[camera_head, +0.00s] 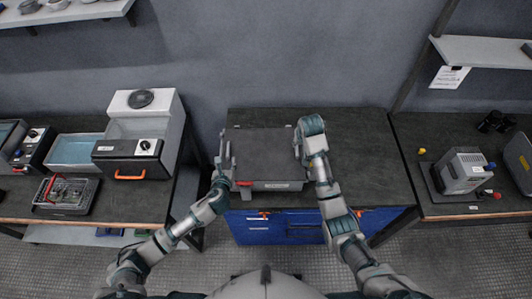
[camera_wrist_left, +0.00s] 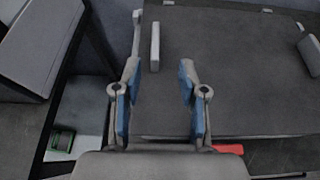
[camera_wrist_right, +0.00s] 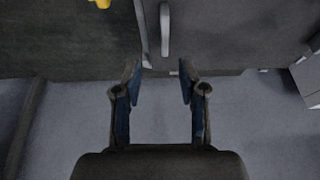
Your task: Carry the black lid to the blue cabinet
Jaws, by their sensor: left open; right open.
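The black lid (camera_head: 265,143) is a flat dark panel on top of the blue cabinet (camera_head: 258,229), with a pale label on its front edge. My left gripper (camera_head: 225,160) is open at the lid's left side. In the left wrist view, a pale upright handle (camera_wrist_left: 155,47) stands just beyond and between the open fingertips (camera_wrist_left: 158,76). My right gripper (camera_head: 299,143) is at the lid's right side, partly hidden by its own arm. In the right wrist view its fingers (camera_wrist_right: 159,78) are open, and a pale handle (camera_wrist_right: 165,28) lies beyond them. Neither gripper holds anything.
The left bench holds a grey machine with an orange handle (camera_head: 130,177) and a tray of electronics (camera_head: 67,194). The right bench holds a grey boxed device (camera_head: 463,172). The cabinet top right of the lid (camera_head: 355,145) is clear.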

